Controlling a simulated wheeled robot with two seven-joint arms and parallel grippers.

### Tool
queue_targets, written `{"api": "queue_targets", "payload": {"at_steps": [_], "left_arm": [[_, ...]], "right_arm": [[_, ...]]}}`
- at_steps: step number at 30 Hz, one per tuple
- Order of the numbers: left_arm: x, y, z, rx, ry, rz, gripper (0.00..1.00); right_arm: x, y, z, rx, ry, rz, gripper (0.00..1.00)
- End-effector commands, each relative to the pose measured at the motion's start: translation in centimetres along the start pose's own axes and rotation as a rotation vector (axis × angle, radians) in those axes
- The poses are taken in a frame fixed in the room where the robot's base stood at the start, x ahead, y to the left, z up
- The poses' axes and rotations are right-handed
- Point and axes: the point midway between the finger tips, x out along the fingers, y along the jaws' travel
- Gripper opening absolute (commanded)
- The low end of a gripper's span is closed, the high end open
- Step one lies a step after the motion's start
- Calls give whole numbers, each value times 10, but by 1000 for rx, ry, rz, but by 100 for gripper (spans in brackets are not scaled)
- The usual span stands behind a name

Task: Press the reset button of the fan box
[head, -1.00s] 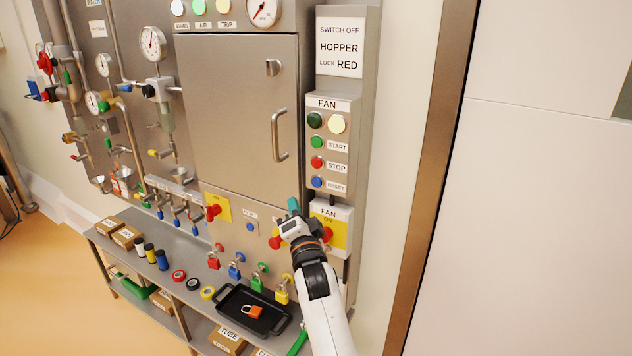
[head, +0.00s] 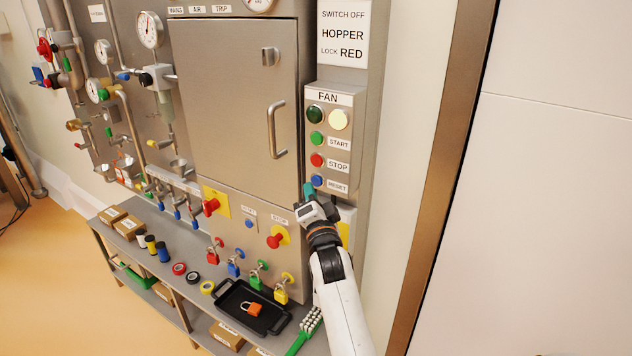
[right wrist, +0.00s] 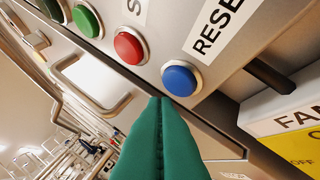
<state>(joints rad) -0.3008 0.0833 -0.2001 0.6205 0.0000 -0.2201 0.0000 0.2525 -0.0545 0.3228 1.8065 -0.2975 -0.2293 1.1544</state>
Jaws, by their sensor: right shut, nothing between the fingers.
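The fan box (head: 345,97) is a grey panel on the right of the hopper cabinet. Its blue reset button (head: 317,180) is the lowest, beside a RESET label (head: 338,187). The reset button also shows in the right wrist view (right wrist: 181,79), uncovered. My right gripper (head: 309,189) is shut and empty, its green fingertips just below the reset button in the head view. In the right wrist view the shut green fingertips (right wrist: 160,100) lie just below and left of the button; I cannot tell whether they touch the panel. My left gripper is not in view.
The red stop button (head: 317,160) and green start button (head: 316,139) sit above. A yellow-and-white fan switch box (right wrist: 285,125) is close below. The cabinet handle (head: 275,130) sticks out on the left. A black tray (head: 228,306) with an orange padlock stands on the shelf below.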

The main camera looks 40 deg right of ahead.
Motion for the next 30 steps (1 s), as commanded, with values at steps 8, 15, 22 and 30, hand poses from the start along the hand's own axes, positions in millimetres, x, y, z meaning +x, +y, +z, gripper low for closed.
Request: {"api": "queue_targets", "payload": {"at_steps": [8, 15, 22, 30], "left_arm": [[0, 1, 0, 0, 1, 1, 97], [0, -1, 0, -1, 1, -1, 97], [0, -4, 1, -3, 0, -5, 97], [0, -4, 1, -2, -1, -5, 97]], "right_arm": [[0, 0, 0, 0, 0, 0, 0], [0, 0, 0, 0, 0, 0, 0], [0, 0, 0, 0, 0, 0, 0], [0, 0, 0, 0, 0, 0, 0]]}}
